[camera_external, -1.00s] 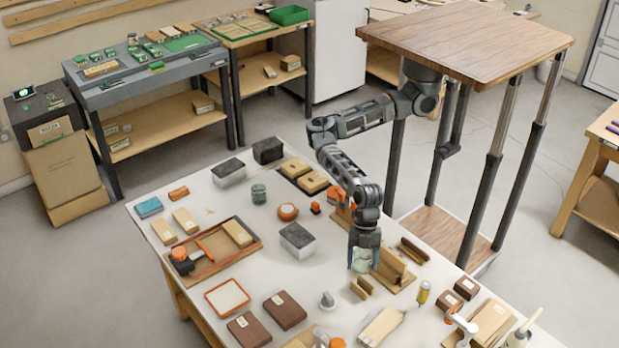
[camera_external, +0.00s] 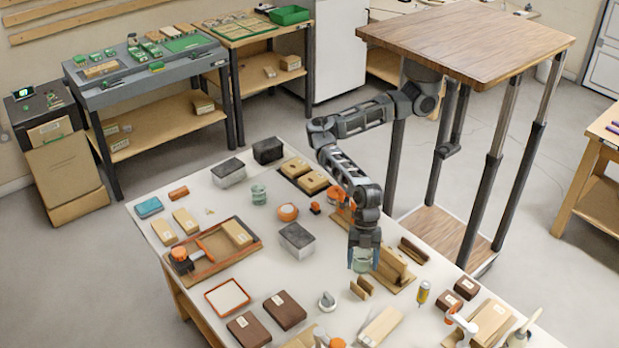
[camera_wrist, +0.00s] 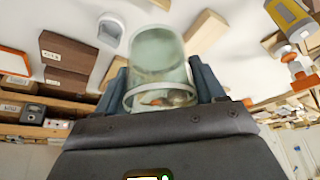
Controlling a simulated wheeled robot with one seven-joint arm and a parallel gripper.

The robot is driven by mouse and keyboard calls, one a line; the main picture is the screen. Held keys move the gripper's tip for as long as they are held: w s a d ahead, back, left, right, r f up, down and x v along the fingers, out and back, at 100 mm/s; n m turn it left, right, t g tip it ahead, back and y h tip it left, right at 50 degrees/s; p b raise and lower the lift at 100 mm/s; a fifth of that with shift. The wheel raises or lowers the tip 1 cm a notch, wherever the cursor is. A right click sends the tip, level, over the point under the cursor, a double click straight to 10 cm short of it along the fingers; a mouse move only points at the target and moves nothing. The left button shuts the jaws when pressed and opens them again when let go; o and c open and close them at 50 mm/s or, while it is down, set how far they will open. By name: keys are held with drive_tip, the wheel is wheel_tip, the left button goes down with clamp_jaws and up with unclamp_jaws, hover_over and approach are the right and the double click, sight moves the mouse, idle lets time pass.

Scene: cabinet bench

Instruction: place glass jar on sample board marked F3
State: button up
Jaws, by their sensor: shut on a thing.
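A pale green, see-through glass jar (camera_external: 362,266) is held in my gripper (camera_external: 363,258) over the middle right of the bench. In the wrist view the jar (camera_wrist: 158,55) sits between the two blue-grey fingers of my gripper (camera_wrist: 160,88), which are shut on it. Something orange shows through its glass. Several labelled boards lie on the bench: dark brown ones (camera_external: 284,310) at the front, and light wooden ones (camera_external: 185,221) at the left. Their marks are too small to read, so I cannot tell which is F3.
A second greenish jar (camera_external: 259,195) stands farther back. Upright wooden pieces (camera_external: 391,265) are close to the right of my gripper. A grey box (camera_external: 297,241) is to its left. A grey round-topped thing (camera_external: 327,302) and a light plank (camera_external: 381,326) lie in front. Bare white bench shows between them.

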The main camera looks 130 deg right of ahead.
sight(370, 261)
drive_tip(key=shift+w+a+f+n+b, duration=0.1)
drive_tip(key=shift+a+f+n+b, duration=0.3)
drive_tip(key=shift+b, duration=0.75)
drive_tip(key=shift+a+f+n+g+b, duration=0.15)
drive_tip(key=shift+n+g+b, duration=0.15)
drive_tip(key=shift+n+b, duration=0.3)
drive_tip(key=shift+a+r+n+y+b, duration=0.25)
drive_tip(key=shift+a+n+b, duration=0.4)
drive_tip(key=shift+b, duration=0.6)
drive_tip(key=shift+a+r+n+g+b, duration=0.25)
drive_tip(key=shift+n+g+b, duration=0.15)
drive_tip(key=shift+n+b, duration=0.1)
drive_tip(key=shift+a+f+b, duration=0.15)
drive_tip(key=shift+a+b, duration=0.15)
drive_tip(key=shift+b, duration=0.05)
drive_tip(key=a+f, duration=0.2)
drive_tip(key=a, duration=0.1)
drive_tip(key=a+f+b, duration=0.1)
drive_tip(key=a+f, duration=0.1)
drive_tip(key=a, duration=0.2)
drive_tip(key=a+f+b, duration=0.1)
drive_tip(key=a+f, duration=0.1)
drive_tip(key=a, duration=0.2)
drive_tip(key=shift+w+f, duration=0.2)
drive_tip(key=shift+w, duration=0.2)
drive_tip(key=shift+a+f, duration=0.1)
drive_tip(key=shift+f, duration=1.9)
drive_tip(key=shift+f+b, duration=0.1)
drive_tip(key=shift+b, duration=0.25)
